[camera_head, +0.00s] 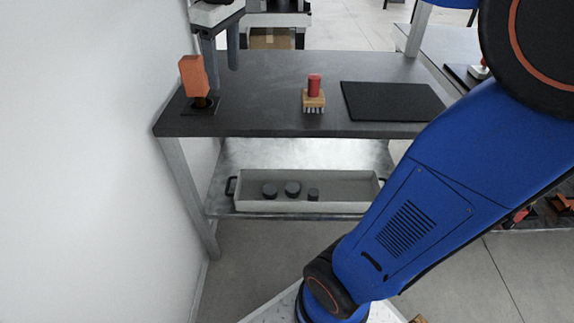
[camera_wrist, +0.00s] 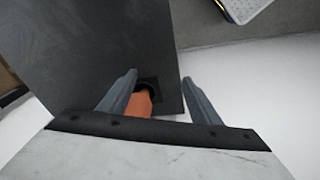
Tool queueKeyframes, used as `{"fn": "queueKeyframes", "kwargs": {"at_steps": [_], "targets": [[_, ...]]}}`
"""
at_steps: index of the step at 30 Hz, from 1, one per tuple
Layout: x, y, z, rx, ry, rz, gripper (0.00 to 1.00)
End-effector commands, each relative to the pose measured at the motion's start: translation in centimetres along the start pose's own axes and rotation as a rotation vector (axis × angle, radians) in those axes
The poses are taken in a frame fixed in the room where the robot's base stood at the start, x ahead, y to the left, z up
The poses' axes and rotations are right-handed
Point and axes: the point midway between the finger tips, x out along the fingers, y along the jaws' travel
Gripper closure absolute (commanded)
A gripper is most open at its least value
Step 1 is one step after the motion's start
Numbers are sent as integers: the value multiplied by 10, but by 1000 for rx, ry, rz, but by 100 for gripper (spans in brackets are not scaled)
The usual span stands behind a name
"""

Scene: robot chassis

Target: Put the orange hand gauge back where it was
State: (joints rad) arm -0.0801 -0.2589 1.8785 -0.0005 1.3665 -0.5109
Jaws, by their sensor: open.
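The orange hand gauge (camera_head: 193,77) stands nearly upright, leaning slightly, at the left end of the dark table. Its lower end is at a dark square holder (camera_head: 186,108) with a round socket; whether it is fully seated I cannot tell. My gripper (camera_head: 223,78) is open, fingers pointing down, just right of the gauge in the head view. In the wrist view, the gauge (camera_wrist: 141,104) shows between the spread fingers of my gripper (camera_wrist: 159,78), nearer the left finger, with a gap to the right one. The wrist housing hides part of the gauge.
On the dark table (camera_head: 260,75) stand a red-handled brush (camera_head: 314,92) and a black mat (camera_head: 392,101). A grey tray (camera_head: 345,190) with several dark round pieces lies on the shelf below. A white wall (camera_head: 90,160) is close on the left.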

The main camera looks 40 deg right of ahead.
Motion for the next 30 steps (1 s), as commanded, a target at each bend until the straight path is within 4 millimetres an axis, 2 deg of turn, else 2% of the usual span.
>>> {"fn": "queueKeyframes", "kwargs": {"at_steps": [1,6,18,24,30], "targets": [[5,-7,18,37,14,9,42],[28,-28,68,169,66,37,42],[105,-79,174,467,195,80,42],[134,-94,203,559,236,87,42],[142,-98,210,584,249,89,42]]}}
